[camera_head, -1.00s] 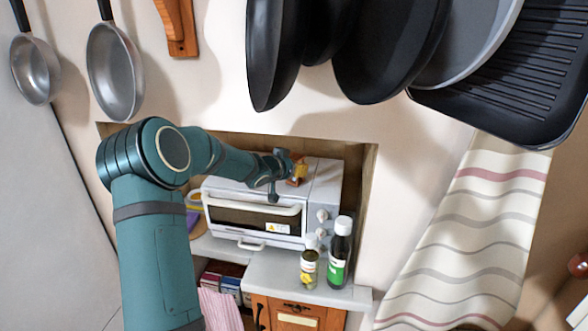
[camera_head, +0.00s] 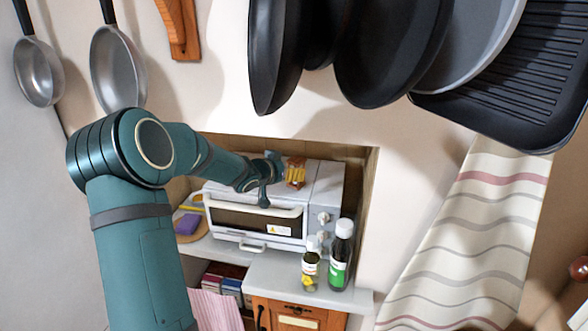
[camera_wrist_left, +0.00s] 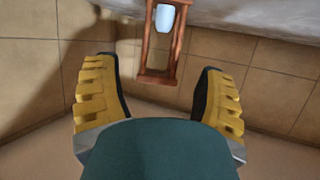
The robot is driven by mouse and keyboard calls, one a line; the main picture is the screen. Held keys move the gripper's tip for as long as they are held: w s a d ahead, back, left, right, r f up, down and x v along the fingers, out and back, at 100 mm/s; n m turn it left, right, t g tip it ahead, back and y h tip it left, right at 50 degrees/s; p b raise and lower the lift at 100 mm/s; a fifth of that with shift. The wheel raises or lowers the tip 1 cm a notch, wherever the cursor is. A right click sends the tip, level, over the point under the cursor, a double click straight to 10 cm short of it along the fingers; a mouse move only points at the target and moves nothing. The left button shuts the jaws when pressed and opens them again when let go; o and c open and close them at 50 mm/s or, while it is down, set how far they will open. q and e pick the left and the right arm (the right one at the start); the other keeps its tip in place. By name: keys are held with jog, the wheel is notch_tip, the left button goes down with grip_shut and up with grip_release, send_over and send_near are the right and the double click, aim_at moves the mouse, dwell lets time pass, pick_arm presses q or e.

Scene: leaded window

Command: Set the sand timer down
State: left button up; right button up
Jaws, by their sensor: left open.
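The sand timer (camera_head: 296,173), with a wooden frame, is on top of the white toaster oven (camera_head: 326,180), toward its back. It seems to stand upright. In the left wrist view its wooden posts and pale glass bulb (camera_wrist_left: 165,17) show at the top centre, cut off by the frame edge. My left gripper (camera_head: 272,180) is just to the left of the timer in the head view. Its yellow-padded fingers (camera_wrist_left: 158,75) are spread wide with nothing between them, and the timer lies beyond their tips. My right gripper is out of view.
A dark bottle with a green label (camera_head: 341,255) and a smaller jar (camera_head: 310,268) stand before the oven's right side. A purple item (camera_head: 187,224) lies left of the oven. The niche walls enclose the oven. Pans (camera_head: 392,50) hang above.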

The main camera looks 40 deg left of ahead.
pick_arm(q)
jog(key=v, duration=0.7)
jog(key=shift+s+p, duration=0.25)
jog(key=shift+p, duration=0.15)
